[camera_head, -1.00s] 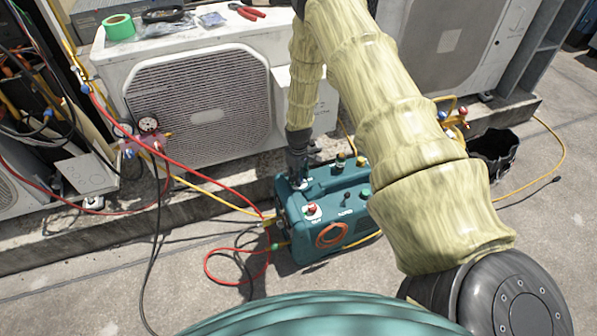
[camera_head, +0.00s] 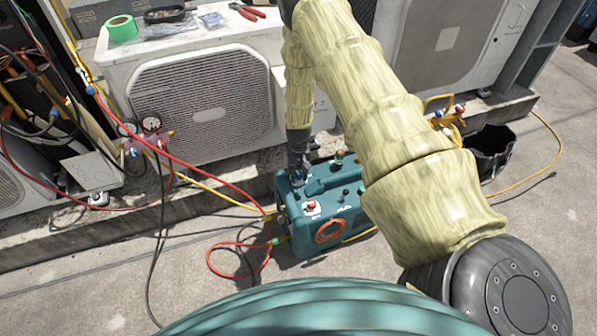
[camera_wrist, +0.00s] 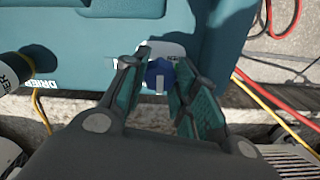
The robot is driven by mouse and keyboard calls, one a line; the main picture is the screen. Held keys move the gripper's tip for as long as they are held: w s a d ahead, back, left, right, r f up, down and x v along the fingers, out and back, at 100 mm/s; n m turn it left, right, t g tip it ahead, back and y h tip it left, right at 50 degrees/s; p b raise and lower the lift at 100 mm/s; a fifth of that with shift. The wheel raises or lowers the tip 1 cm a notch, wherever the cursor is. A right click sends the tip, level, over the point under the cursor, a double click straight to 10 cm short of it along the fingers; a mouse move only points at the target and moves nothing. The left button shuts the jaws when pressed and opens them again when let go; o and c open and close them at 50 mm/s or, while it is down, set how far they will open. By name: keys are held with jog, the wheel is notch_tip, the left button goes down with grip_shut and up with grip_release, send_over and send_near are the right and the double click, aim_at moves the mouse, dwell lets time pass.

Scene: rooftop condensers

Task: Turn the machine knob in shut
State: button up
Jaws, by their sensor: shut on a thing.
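The teal machine (camera_head: 354,222) stands on the concrete in front of the white outdoor unit, with knobs and a handle on its top. My gripper (camera_head: 292,180) reaches down onto the machine's back left corner. In the wrist view, a blue knob (camera_wrist: 158,72) with a white pointer stripe sits on a white label plate. My gripper (camera_wrist: 158,88) has its two teal-padded fingers around this knob, closed on it. Part of the knob is hidden by the fingers. A red knob (camera_head: 311,205) stands on the machine's near left top.
Red and yellow hoses run from the gauge manifold (camera_head: 145,135) to the machine's left side. A white condenser (camera_head: 205,105) carries green tape (camera_head: 122,28) and red pliers (camera_head: 247,11). A black bucket (camera_head: 491,150) stands at right. Open concrete lies in front.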

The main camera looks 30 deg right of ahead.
aim_at(298, 174)
jog(key=shift+s, duration=0.1)
dwell(0.3)
jog(key=o, duration=1)
jog(key=shift+r, duration=0.1)
notch_tip(298, 174, up, 12)
jog(key=shift+f, duration=0.1)
dwell(0.5)
